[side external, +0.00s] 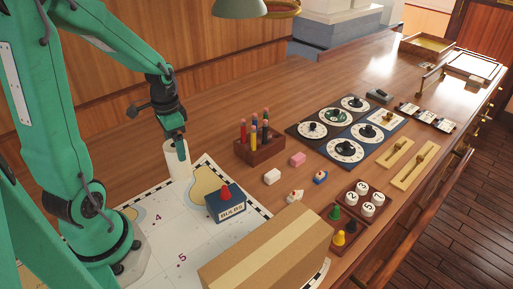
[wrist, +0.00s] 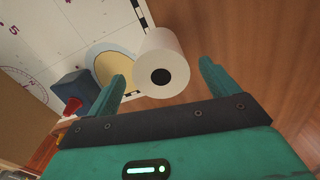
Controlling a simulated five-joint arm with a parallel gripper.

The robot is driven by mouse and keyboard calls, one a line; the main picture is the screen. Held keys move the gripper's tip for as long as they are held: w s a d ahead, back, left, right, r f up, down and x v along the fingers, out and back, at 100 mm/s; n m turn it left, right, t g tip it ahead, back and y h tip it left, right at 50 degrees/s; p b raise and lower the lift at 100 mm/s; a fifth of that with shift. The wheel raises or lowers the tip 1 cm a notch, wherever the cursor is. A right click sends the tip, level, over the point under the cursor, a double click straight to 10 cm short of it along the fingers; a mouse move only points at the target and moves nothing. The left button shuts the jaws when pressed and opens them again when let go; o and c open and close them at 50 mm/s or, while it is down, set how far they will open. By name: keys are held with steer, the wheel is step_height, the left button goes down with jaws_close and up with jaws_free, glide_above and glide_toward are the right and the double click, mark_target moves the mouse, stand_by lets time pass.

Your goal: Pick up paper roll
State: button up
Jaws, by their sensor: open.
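The white paper roll (side external: 176,161) stands upright at the edge of the white chart, beside my green arm in the side view. In the wrist view the paper roll (wrist: 165,68) shows its top end with a dark core hole. My gripper (wrist: 162,82) is open in the wrist view, with one green finger on either side of the roll in the picture. In the side view my gripper (side external: 182,150) points down at the roll and partly covers it. I cannot tell whether a finger touches the roll.
A blue box with a red knob (side external: 226,204) stands near the roll on the chart (side external: 160,243). A wooden pencil holder (side external: 259,149) is to the right. A large cardboard box (side external: 262,250) lies in front. Bare wood table (side external: 215,120) lies behind the roll.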

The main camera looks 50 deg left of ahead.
steer(key=shift+f, duration=0.15)
steer(key=shift+f, duration=2.45)
steer(key=shift+c, duration=0.2)
steer(key=c, duration=1.2)
steer(key=shift+c, duration=0.2)
steer(key=shift+r, duration=0.15)
steer(key=shift+r, duration=1.1)
step_height(320, 180, up, 2)
steer(key=d+r, duration=0.6)
steer(key=d, duration=0.5)
steer(key=shift+s+d+r, duration=0.25)
steer(key=shift+d+r, duration=0.05)
